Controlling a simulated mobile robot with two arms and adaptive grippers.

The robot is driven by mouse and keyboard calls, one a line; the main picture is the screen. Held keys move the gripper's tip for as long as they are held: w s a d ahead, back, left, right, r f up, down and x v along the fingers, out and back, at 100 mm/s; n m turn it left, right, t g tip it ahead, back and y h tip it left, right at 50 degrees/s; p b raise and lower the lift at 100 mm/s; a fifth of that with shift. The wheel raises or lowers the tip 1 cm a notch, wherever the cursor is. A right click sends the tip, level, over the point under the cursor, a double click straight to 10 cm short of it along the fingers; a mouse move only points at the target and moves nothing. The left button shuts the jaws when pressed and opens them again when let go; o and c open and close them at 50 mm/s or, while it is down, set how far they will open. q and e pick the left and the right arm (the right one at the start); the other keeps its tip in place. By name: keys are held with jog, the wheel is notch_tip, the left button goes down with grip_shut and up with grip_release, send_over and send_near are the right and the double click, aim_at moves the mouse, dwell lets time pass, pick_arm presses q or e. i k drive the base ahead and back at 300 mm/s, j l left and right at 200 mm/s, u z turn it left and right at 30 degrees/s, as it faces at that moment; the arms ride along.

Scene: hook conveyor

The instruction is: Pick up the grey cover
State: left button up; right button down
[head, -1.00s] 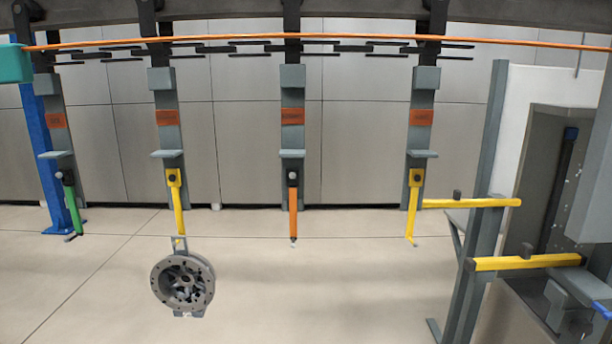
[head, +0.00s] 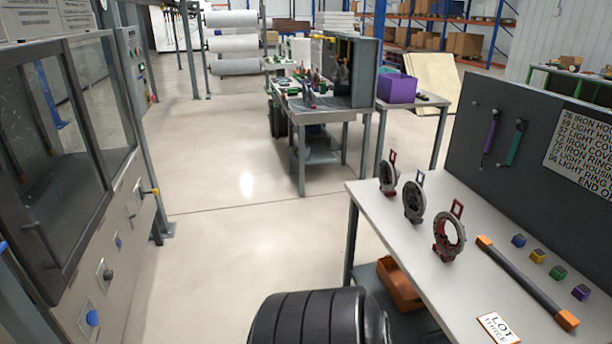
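The grey cover (head: 413,205) stands upright on the white-topped table (head: 395,235) at the right in the head view. It is round, with a grey tab sticking up from its top. It is the middle one of three similar parts in a row. A red ring-shaped part (head: 439,240) stands nearer to me, and a smaller-looking red and grey part (head: 388,178) stands farther back. Neither of my grippers is in view, and nothing is seen touching the cover.
A dark bar with orange ends (head: 525,280), several small coloured blocks and a LOT card (head: 498,327) lie on the table. A dark panel (head: 545,140) rises behind it. An orange bin (head: 398,287) sits below. A glazed machine (head: 70,150) stands left; open floor lies between.

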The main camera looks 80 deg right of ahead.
aim_at(414, 200)
jog(key=l+z, duration=0.1)
jog(key=z, duration=3.3)
